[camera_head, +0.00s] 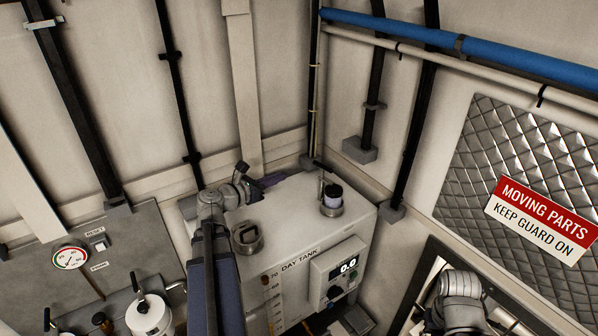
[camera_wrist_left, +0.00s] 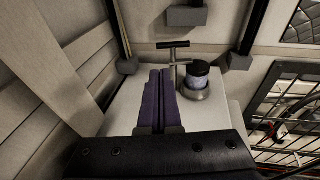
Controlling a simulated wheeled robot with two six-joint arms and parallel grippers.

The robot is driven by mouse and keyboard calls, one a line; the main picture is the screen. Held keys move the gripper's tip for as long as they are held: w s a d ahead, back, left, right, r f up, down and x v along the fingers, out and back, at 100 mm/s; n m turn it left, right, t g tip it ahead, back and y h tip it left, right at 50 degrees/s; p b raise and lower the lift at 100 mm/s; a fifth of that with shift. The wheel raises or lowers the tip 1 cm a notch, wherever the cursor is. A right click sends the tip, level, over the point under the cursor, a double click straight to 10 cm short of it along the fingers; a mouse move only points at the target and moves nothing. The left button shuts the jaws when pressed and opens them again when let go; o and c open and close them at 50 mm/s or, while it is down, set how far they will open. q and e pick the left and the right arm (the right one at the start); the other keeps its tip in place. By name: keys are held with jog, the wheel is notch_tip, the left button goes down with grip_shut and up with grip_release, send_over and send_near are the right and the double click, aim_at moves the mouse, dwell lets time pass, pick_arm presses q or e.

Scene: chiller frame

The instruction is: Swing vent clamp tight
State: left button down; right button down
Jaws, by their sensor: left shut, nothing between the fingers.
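The vent (camera_head: 332,197) is a black-capped, purplish cylinder in a grey metal collar on top of the white day tank (camera_head: 300,220). A dark T-handle (camera_head: 319,166) on a thin stem stands beside it; I take this for the clamp's handle. In the left wrist view the T-handle (camera_wrist_left: 173,45) stands behind my fingertips, with the vent (camera_wrist_left: 196,78) to their right. My left gripper (camera_head: 277,179) is shut and empty over the tank's top, left of the handle and apart from it in the head view. Its purple fingers (camera_wrist_left: 160,74) lie together. My right gripper is not visible.
A second round metal fitting (camera_head: 247,238) stands on the tank top near my left arm. A display box (camera_head: 338,270) is on the tank's front. Walls with black posts close in behind. A quilted panel with a warning sign (camera_head: 541,219) is at right.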

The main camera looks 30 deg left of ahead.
aim_at(314, 161)
pick_arm(q)
jog(key=b+x, duration=0.1)
jog(key=x, duration=0.6)
jog(key=b+x, duration=0.1)
jog(key=x, duration=0.6)
jog(key=shift+d+b, duration=0.2)
jog(key=shift+b, duration=0.1)
jog(key=shift+s, duration=0.1)
jog(key=shift+w+a, duration=0.1)
jog(key=shift+w, duration=0.35)
jog(key=shift+w+a, duration=0.15)
jog(key=shift+w, duration=0.15)
jog(key=shift+s+r, duration=0.1)
jog(key=shift+s, duration=0.05)
jog(key=shift+r, duration=0.1)
